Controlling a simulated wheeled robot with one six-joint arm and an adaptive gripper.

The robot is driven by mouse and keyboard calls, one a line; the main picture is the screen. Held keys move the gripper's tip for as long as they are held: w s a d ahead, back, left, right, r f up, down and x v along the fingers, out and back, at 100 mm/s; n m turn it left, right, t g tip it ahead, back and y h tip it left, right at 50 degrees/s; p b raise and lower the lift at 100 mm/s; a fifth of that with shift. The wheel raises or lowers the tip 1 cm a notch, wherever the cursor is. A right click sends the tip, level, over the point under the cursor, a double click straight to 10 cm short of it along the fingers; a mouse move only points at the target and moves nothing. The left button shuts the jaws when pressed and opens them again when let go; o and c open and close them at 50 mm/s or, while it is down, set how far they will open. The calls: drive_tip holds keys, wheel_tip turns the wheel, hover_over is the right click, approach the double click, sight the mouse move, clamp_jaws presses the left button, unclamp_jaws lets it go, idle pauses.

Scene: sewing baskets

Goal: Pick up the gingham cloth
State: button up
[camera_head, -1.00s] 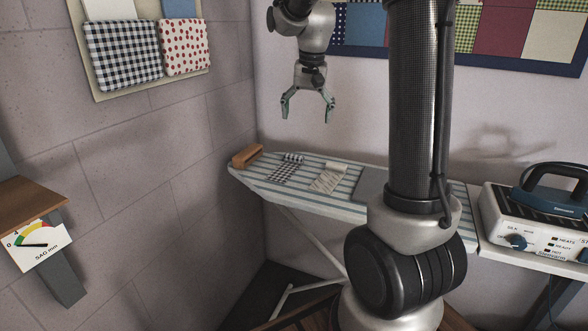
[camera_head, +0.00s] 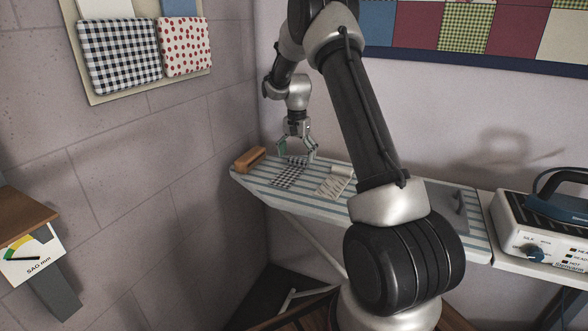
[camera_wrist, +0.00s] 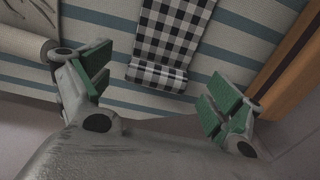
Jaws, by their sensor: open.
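The gingham cloth (camera_head: 288,176) is black and white and lies on the striped ironing board, with one end rolled up. In the wrist view the cloth (camera_wrist: 178,32) runs up from its rolled end, which shows between the fingertips and slightly beyond them. My gripper (camera_head: 297,156) is open and empty, above the far part of the cloth. In the wrist view my gripper (camera_wrist: 152,85) has its green-padded fingers on either side of the roll, apart from it. The exact height above the board is hard to tell.
A cream patterned rolled cloth (camera_head: 335,182) lies to the right of the gingham cloth. A wooden block (camera_head: 249,160) stands at the board's left end. The striped ironing board (camera_head: 302,196) meets a steam station (camera_head: 545,235) at right. Walls stand close at left and behind.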

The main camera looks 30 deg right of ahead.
drive_tip(key=shift+f, duration=0.95)
drive_tip(key=c, duration=1)
drive_tip(key=shift+r, duration=0.15)
